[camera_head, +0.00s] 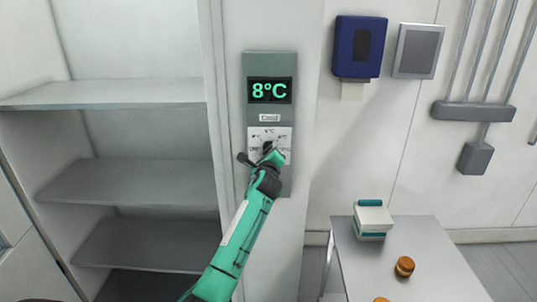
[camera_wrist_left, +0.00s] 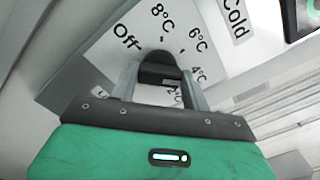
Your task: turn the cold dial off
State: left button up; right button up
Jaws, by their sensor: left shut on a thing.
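The cold dial is a dark knob (camera_wrist_left: 160,68) on a white scale plate (camera_head: 284,133) below a green display reading 8°C (camera_head: 270,90). The plate carries the marks Off, 8°C, 6°C and 4°C in the left wrist view, with a Cold label (camera_wrist_left: 234,17) beside it. My left gripper (camera_head: 268,152) is at the dial in the head view. In the left wrist view its two fingers (camera_wrist_left: 160,85) are shut on the knob from both sides. The gripper covers much of the dial, and the knob's exact pointing direction is hard to tell. My right gripper is not in view.
Empty grey shelves (camera_head: 130,190) stand at the left. A metal table (camera_head: 440,265) at the lower right holds a white and teal box (camera_head: 372,222) and an orange-brown round item (camera_head: 404,266). A blue dispenser (camera_head: 359,47) hangs on the wall above.

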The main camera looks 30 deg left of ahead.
pick_arm(q)
jog(key=shift+w+d+f+n+b, duration=0.15)
jog(key=shift+n+b, duration=1.6)
jog(key=shift+n, duration=3.1)
jog(key=shift+s+a+f+n+b, duration=0.15)
jog(key=shift+n+b, duration=1.65)
jog(key=shift+n, duration=3)
jog(key=shift+w+d+f+n+b, duration=0.15)
jog(key=shift+n+b, duration=1.6)
jog(key=shift+n, duration=3.1)
jog(key=o, duration=1)
